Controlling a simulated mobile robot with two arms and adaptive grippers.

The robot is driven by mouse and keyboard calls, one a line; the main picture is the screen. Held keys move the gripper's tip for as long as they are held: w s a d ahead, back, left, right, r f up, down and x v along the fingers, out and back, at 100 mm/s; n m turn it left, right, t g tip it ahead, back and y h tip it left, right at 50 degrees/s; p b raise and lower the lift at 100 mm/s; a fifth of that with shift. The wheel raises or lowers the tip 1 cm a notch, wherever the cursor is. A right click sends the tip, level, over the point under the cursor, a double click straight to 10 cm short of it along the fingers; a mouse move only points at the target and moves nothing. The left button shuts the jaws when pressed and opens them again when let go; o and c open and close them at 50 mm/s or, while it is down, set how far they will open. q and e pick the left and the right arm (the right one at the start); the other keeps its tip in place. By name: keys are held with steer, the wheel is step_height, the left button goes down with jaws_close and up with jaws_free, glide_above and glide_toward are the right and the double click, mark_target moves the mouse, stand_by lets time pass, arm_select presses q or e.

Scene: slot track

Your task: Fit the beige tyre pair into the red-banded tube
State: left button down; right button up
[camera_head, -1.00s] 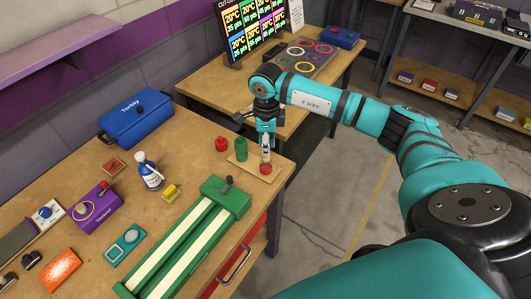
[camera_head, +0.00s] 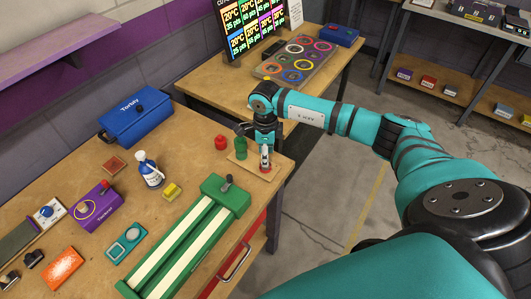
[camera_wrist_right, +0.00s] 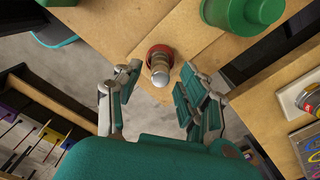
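My right gripper (camera_head: 266,160) points down over a small pale board (camera_head: 240,171) at the table's right corner. In the right wrist view the gripper (camera_wrist_right: 155,95) is open, its fingers apart. A small silver-topped piece with a red ring (camera_wrist_right: 160,60) stands on the board just beyond the fingertips, roughly centred between them; its red part (camera_head: 266,168) shows under the gripper in the head view. No finger visibly touches it. A green cylinder (camera_head: 240,147) stands beside it on the board. I cannot make out a beige tyre pair. My left gripper is out of view.
A red cylinder (camera_head: 221,142) stands left of the green one. A green slot track (camera_head: 226,196) lies in front. A blue toolbox (camera_head: 135,115), a bottle (camera_head: 149,170) and a purple box (camera_head: 97,205) occupy the left. A second table (camera_head: 215,80) stands behind.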

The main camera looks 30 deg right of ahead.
steer(key=shift+r, duration=0.4)
step_height(320, 180, up, 12)
steer(key=b, duration=0.3)
steer(key=shift+f+b, duration=0.25)
steer(key=shift+b, duration=0.05)
